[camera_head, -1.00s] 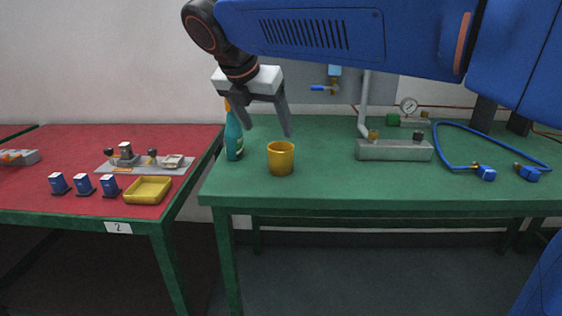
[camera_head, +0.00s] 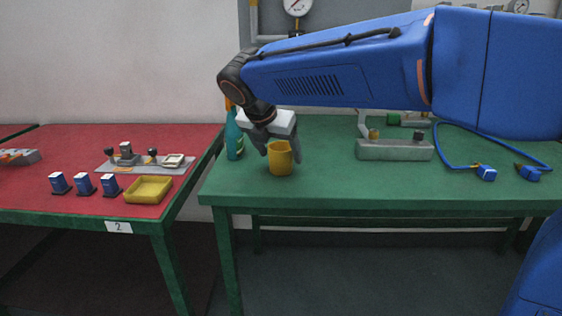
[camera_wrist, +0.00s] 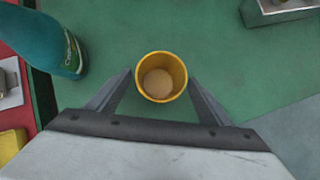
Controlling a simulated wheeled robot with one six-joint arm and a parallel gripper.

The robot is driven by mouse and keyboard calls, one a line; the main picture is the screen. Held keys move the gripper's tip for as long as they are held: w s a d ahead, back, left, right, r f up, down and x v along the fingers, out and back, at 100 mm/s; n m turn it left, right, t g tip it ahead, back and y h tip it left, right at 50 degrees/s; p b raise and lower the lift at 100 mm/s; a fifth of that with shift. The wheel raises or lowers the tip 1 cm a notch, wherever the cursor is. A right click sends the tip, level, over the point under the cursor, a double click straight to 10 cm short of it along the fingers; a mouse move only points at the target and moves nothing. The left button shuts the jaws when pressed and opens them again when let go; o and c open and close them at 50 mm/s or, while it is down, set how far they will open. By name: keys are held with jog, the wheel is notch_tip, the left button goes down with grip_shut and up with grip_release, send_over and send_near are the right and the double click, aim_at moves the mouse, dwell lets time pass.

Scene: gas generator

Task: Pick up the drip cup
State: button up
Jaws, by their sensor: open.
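The drip cup (camera_head: 280,160) is a yellow, open-topped cup standing upright on the green table, near its left front part. In the wrist view the cup (camera_wrist: 162,54) is seen from above, with a pale tan bottom inside. My gripper (camera_head: 281,157) is open and lowered behind the cup. In the wrist view the two fingers of my gripper (camera_wrist: 160,78) reach toward either side of the cup's near half. I cannot tell whether either finger touches it.
A teal bottle (camera_head: 233,136) stands just left of the cup; it also shows in the wrist view (camera_wrist: 52,42). A grey metal block (camera_head: 394,150) and a blue hose (camera_head: 486,142) lie to the right. The red table (camera_head: 60,140) holds a yellow tray (camera_head: 148,190).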

jog(key=x, duration=0.2)
jog(key=shift+w+f, duration=0.15)
jog(key=shift+f, duration=0.1)
jog(key=c, duration=1.1)
jog(key=shift+r, duration=0.1)
